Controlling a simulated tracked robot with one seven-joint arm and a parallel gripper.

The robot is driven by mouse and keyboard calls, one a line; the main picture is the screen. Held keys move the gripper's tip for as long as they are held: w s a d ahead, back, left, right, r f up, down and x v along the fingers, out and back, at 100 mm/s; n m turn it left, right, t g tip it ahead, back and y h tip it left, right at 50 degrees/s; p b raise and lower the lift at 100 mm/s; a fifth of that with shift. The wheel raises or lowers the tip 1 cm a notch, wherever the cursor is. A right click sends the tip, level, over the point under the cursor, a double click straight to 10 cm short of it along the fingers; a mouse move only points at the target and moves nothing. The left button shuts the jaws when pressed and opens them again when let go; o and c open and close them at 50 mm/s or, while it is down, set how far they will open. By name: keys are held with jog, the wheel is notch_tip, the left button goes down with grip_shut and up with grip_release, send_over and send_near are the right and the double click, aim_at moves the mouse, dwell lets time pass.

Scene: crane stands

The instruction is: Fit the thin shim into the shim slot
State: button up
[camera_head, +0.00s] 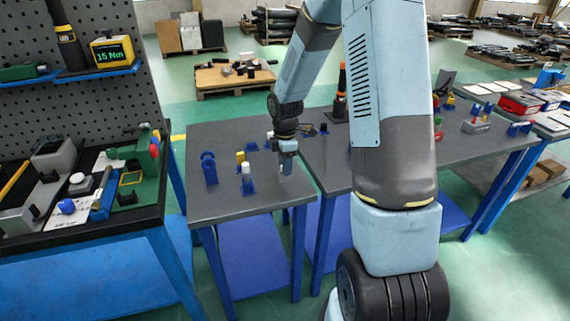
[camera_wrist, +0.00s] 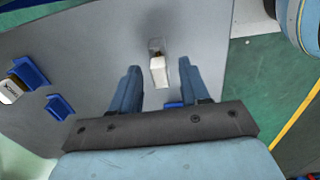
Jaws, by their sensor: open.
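My gripper (camera_head: 288,155) is open and points down over the front right part of the near grey table. In the wrist view its two blue fingers (camera_wrist: 159,68) are spread apart. A small narrow white piece (camera_wrist: 158,72) with a darker end shows in the gap between the fingertips, apart from both. I cannot tell whether this piece is the shim, or how far below the fingers it is. A small blue part (camera_wrist: 175,104) shows near the right finger, partly hidden by my gripper. I cannot clearly make out a shim slot in either view.
On the same table stand a blue stand (camera_head: 209,168), a blue holder with a white top (camera_head: 247,180), a yellow piece (camera_head: 240,157) and a blue bracket (camera_head: 251,147). The table's front (camera_head: 235,212) is bare. A tool bench (camera_head: 75,234) stands left.

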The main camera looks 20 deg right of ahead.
jog(key=shift+r, duration=0.1)
jog(key=shift+r, duration=2.4)
notch_tip(320, 180, up, 13)
jog(key=s+r+m+t, duration=0.2)
jog(key=s+r+m, duration=0.2)
jog(key=s, duration=0.5)
jog(key=s+r+m+t, duration=0.1)
jog(key=s+r+m, duration=0.3)
jog(key=s+m, duration=0.4)
jog(key=s+r+m+t, duration=0.2)
jog(key=s+r+m, duration=0.2)
jog(key=s, duration=0.7)
jog(key=shift+m+t, duration=0.3)
jog(key=shift+m, duration=0.7)
